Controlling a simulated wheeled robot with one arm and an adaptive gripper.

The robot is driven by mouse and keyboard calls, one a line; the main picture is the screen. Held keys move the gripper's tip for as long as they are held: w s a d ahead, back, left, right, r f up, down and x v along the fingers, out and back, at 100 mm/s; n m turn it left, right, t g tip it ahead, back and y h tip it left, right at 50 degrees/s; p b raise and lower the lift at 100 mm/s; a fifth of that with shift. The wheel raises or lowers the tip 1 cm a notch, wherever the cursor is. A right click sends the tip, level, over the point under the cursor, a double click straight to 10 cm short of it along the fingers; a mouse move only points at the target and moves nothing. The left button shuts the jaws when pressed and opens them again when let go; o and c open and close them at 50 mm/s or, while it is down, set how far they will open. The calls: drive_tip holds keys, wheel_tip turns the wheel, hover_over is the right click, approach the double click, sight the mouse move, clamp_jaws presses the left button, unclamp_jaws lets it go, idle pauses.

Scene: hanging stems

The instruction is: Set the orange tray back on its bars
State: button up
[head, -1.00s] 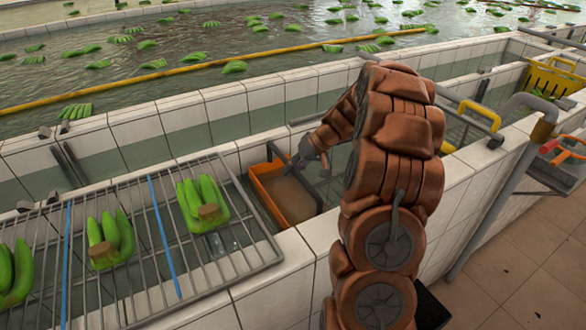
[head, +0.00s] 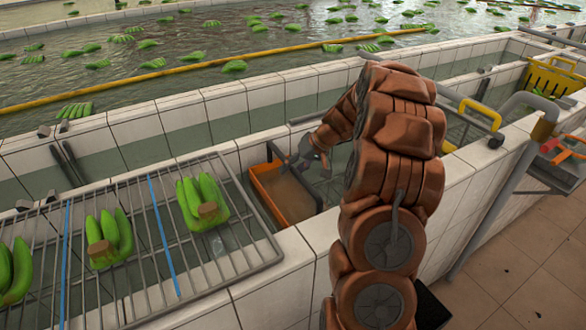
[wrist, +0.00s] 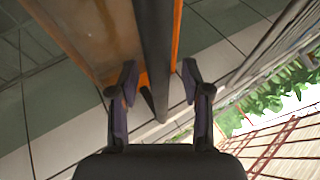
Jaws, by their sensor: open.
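The orange tray (head: 296,208) sits low in the channel right of the wire rack, with a brown layer inside. In the wrist view the tray (wrist: 80,30) fills the upper left. My gripper (wrist: 159,82) is open there, one finger on each side of a dark strip and an orange edge of the tray. Whether the fingers touch the wall, I cannot tell. Whether bars lie under the tray is hidden.
A wire rack (head: 185,290) with several green banana bunches (head: 202,203) stands left of the tray. White tiled walls (head: 205,108) border the channel. A yellow crate (head: 550,78) stands at the far right. A large water basin with floating bananas lies behind.

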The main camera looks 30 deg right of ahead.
drive_tip(key=v, duration=1.2)
drive_tip(key=s+a+r+n+g, duration=0.15)
drive_tip(key=s+a, duration=0.35)
drive_tip(key=a, duration=0.6)
drive_tip(key=s+a+r+n+g, duration=0.1)
drive_tip(key=s+a+g, duration=0.25)
drive_tip(key=a, duration=0.75)
drive_tip(key=s+a+f+h, duration=0.1)
drive_tip(key=s+a, duration=0.1)
drive_tip(key=s, duration=0.6)
drive_tip(key=s+a+f+g+h, duration=0.1)
drive_tip(key=s+a+h, duration=0.1)
drive_tip(key=s, duration=0.6)
drive_tip(key=s+a+f+h, duration=0.2)
drive_tip(key=s+a, duration=0.1)
drive_tip(key=s, duration=0.5)
drive_tip(key=shift+s+g, duration=0.2)
drive_tip(key=shift+g, duration=0.2)
